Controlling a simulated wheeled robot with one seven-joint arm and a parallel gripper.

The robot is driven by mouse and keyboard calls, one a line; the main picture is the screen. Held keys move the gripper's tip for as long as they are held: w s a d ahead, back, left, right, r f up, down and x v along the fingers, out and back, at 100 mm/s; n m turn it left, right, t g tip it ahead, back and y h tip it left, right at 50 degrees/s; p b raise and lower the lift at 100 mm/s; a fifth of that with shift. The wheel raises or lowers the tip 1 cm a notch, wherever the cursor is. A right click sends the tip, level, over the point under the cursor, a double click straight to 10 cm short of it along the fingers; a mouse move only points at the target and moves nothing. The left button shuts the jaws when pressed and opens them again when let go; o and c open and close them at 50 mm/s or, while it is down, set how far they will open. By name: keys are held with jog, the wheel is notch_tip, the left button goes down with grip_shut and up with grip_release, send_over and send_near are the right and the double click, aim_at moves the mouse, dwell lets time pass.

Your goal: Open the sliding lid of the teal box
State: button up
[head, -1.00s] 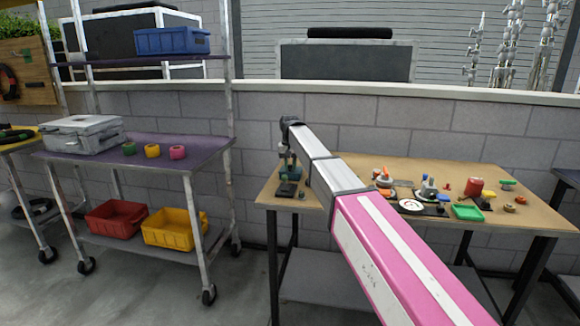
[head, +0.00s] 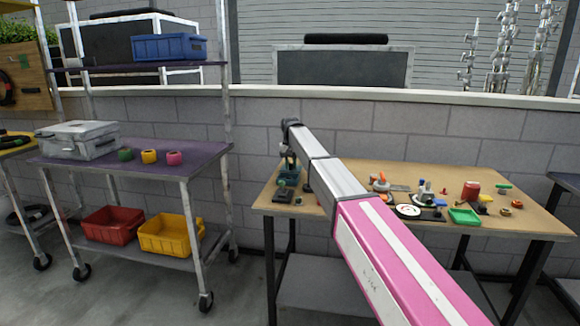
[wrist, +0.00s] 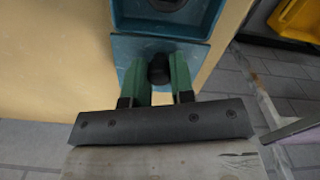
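The teal box (wrist: 207,22) is at the top of the wrist view, with its interior partly uncovered and a dark thing inside. Its flat teal lid (wrist: 127,50) extends from the box toward my wrist. A black knob (wrist: 158,70) stands on the lid. My gripper (wrist: 161,62) has its two green fingers on either side of the knob and appears closed on it. In the head view the box (head: 290,170) is at the table's left end, partly hidden by my arm.
The wooden table (head: 350,175) holds small items, a green tray (head: 465,216) and a red can (head: 471,190) to the right. A purple-topped cart (head: 190,160) with red (head: 108,222) and yellow (head: 170,235) bins stands left, across a floor gap. A block wall is behind.

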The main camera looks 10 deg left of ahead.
aim_at(291, 164)
jog(key=o, duration=0.4)
jog(key=shift+c, duration=0.2)
notch_tip(291, 164, up, 10)
jog(key=shift+f, duration=0.25)
jog(key=shift+r, duration=0.7)
